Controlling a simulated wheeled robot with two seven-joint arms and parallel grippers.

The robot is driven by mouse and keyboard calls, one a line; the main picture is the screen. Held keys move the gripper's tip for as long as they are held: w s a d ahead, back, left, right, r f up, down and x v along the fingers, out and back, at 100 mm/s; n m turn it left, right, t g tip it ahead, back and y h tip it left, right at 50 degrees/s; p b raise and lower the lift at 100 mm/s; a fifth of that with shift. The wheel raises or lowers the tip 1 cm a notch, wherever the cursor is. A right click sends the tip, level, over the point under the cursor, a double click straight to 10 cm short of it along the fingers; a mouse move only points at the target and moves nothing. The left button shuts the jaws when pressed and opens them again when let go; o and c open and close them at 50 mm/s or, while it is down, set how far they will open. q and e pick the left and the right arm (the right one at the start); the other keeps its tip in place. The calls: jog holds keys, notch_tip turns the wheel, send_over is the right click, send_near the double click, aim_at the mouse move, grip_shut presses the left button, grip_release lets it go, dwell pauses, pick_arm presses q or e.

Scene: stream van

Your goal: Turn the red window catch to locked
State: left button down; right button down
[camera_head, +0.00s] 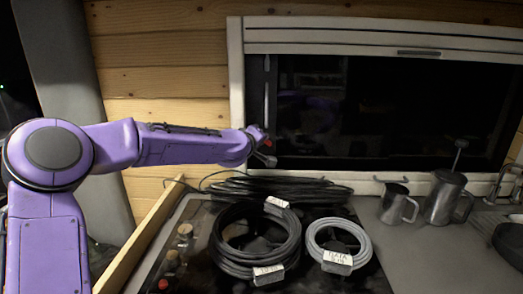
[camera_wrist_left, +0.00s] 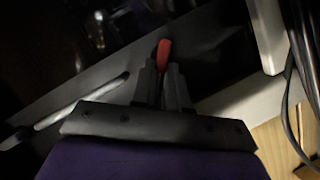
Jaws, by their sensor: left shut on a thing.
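The red window catch (camera_wrist_left: 164,51) shows between the fingertips of my left gripper (camera_wrist_left: 163,72) in the left wrist view. The gripper is shut on it, and the fingers hide its lower part. In the head view my purple left arm reaches in from the left, and my left gripper (camera_head: 268,150) is at the lower left of the dark window (camera_head: 380,110), beside its white frame (camera_head: 237,90). A small bit of red shows there by the gripper. I cannot read the catch's locked or unlocked mark. My right gripper is not in view.
Below the window, a black cable coil (camera_head: 228,255) and a grey cable coil (camera_head: 318,250) lie on the dark counter top. Metal jugs (camera_head: 397,206) stand at the right near a tap. A wooden edge (camera_head: 140,240) runs along the left.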

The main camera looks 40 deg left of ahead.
pick_arm(q)
jog(key=shift+s+a+f+n+t+h+b, duration=0.1)
jog(key=shift+f+n+t+b, duration=0.2)
jog(key=shift+n+b, duration=0.8)
jog(key=shift+a+f+n+t+h+b, duration=0.15)
jog(key=shift+n+t+b, duration=0.35)
jog(key=shift+b, duration=1.1)
jog(key=shift+s+f+n+t+h+b, duration=0.1)
jog(key=shift+f+n+t+b, duration=0.2)
jog(key=shift+n+b, duration=0.85)
jog(key=shift+r+m, duration=0.1)
jog(key=shift+m, duration=0.15)
